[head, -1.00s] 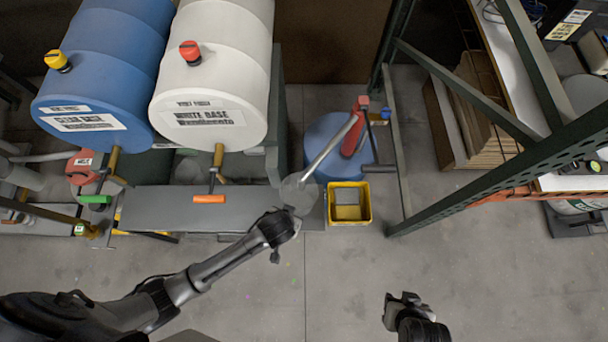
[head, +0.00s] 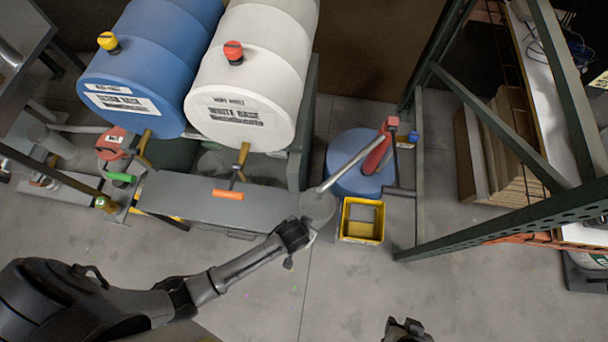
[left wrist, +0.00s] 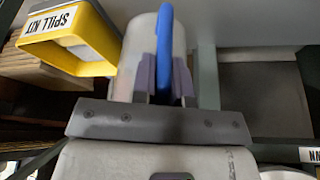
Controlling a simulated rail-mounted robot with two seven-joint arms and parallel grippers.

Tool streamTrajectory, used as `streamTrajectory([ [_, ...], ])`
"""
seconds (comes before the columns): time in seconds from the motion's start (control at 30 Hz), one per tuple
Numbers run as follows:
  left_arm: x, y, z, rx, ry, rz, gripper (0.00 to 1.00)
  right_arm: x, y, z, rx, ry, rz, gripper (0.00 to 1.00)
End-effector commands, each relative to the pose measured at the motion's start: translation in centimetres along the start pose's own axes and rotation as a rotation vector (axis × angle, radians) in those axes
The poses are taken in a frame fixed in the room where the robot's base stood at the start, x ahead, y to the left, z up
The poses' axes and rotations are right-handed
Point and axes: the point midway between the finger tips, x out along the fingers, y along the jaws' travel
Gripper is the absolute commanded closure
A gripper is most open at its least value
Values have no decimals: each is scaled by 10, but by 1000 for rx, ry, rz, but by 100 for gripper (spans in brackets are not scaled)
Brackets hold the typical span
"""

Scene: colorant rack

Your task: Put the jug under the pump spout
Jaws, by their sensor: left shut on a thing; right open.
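My left gripper (head: 307,228) is shut on the blue handle of the jug. In the left wrist view the pale jug (left wrist: 128,70) has its blue handle (left wrist: 165,45) between the fingers (left wrist: 164,82). In the head view the greyish jug (head: 318,207) is at the arm's end. The red pump (head: 378,157) stands on a blue drum (head: 345,172). Its long grey spout (head: 352,165) slants down to the left, its tip overlapping the jug's top in the picture; the height gap cannot be told. My right gripper (head: 407,328) is open and empty at the bottom edge, partly cut off.
A yellow spill kit bin (head: 361,220) stands just right of the jug; it also shows in the left wrist view (left wrist: 70,40). A grey bench (head: 190,200) lies left, below a blue barrel (head: 150,70) and a white barrel (head: 250,75). A green rack post (head: 420,190) stands right. The front floor is clear.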

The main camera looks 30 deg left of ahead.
Motion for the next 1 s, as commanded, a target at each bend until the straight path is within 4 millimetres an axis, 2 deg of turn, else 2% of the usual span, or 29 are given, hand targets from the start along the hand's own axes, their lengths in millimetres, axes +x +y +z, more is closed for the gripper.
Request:
streamTrajectory([
  [0.2,26,0,10,1,0,-1,100,9,-2,3,4,0,-3,57],
  [0.6,30,0,11,0,0,-1,100,9,-1,4,2,-2,-2,57],
  [0.63,30,0,12,0,0,-1,85,9,-1,4,1,-2,-1,57],
  [0.7,30,0,11,1,0,-1,78,9,0,4,-1,-2,0,57],
  [0.9,30,0,11,0,0,0,60,9,1,4,-7,-3,5,57],
  [1.0,30,0,11,0,0,0,60,9,2,4,-7,-3,5,57],
])
